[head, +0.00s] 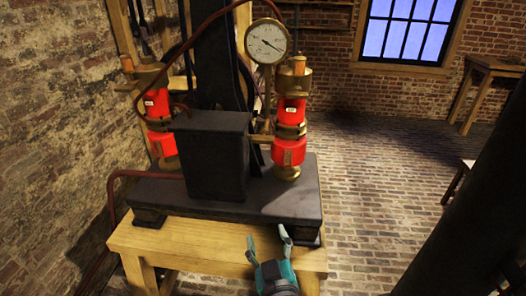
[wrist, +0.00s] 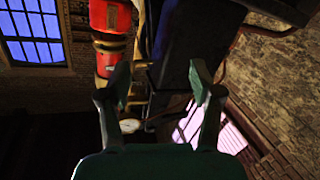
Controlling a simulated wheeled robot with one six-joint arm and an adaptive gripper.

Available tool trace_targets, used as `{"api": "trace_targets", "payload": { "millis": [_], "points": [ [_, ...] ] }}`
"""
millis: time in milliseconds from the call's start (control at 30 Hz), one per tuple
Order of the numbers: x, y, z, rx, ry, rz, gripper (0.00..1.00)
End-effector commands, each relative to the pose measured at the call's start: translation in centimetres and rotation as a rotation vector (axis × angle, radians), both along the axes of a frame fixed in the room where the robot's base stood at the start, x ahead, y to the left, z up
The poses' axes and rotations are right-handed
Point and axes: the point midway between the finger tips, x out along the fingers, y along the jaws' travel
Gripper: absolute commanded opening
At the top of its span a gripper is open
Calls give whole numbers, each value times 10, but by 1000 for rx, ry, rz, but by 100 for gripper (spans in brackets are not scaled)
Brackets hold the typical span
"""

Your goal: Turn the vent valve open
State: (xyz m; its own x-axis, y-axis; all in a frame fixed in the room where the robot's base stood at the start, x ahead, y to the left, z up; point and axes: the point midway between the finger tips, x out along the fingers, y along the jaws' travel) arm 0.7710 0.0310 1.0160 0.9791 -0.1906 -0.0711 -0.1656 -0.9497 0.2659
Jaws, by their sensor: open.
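The apparatus stands on a dark base plate (head: 290,200) on a wooden bench. Two red jars with brass fittings flank a dark central block (head: 210,155): the right jar (head: 289,150) and the left jar (head: 158,105). A round pressure gauge (head: 267,41) stands beside the right jar's top. I cannot tell for certain which fitting is the vent valve. My gripper (head: 267,236) is open and empty, near the bench's front edge, short of the right jar. In the wrist view my gripper (wrist: 160,85) has its fingers spread, with the red jar (wrist: 110,15) beyond the left finger.
The wooden bench top (head: 190,238) has a bare strip in front of the base plate. A dark red hose (head: 112,185) runs down the left side. The brick floor (head: 370,200) is open to the right. A wooden table (head: 490,68) stands at the far right.

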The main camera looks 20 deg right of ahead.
Motion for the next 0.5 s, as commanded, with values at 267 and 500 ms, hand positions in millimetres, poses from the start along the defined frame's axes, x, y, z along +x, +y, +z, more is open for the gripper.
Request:
{"api": "trace_targets", "payload": {
  "millis": [267, 500],
  "points": [
    [37, 5, 84, 74, -84, -134, 65],
    [48, 6, 147, 173, -138, -246, 65]
  ]
}}
